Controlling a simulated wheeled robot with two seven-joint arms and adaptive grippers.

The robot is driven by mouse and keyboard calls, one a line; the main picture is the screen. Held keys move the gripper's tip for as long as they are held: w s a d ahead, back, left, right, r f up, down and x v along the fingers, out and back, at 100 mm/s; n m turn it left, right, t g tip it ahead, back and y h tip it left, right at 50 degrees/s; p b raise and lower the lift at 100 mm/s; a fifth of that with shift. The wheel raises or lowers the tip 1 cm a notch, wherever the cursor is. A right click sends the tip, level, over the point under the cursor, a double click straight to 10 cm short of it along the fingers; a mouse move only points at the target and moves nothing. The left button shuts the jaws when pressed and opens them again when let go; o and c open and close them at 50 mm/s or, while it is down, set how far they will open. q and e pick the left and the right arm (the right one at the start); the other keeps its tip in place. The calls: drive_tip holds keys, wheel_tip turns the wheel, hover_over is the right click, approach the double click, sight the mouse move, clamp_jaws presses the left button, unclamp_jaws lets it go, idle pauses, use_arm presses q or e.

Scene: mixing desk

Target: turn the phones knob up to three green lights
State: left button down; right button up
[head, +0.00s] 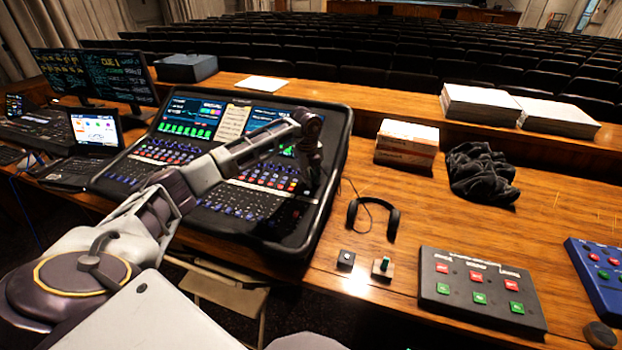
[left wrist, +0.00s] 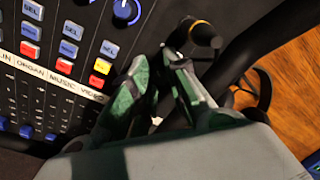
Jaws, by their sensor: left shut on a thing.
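The mixing console (head: 335,150) is a black desk with screens, faders and coloured buttons. My left arm reaches across it, and my left gripper (head: 302,190) points down at its right edge. My right gripper is not in view.
A blue knob (left wrist: 126,10) and rows of buttons lie left of the fingers. Headphones (head: 391,222) lie on the wood right of the console. Farther right are a button box (head: 455,318), a carton (head: 406,143) and a dark cloth (head: 482,175).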

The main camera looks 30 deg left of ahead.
use_arm(q)
drive_tip(key=shift+m, duration=2.1)
drive_tip(key=c, duration=1.3)
unclamp_jaws()
drive_tip(key=shift+c, duration=0.2)
drive_tip(key=shift+r, duration=0.1)
wheel_tip(320, 180, up, 12)
drive_tip(key=s, duration=0.1)
drive_tip(key=shift+s, duration=0.25)
drive_tip(key=shift+a+f, duration=0.1)
drive_tip(key=shift+f, duration=0.1)
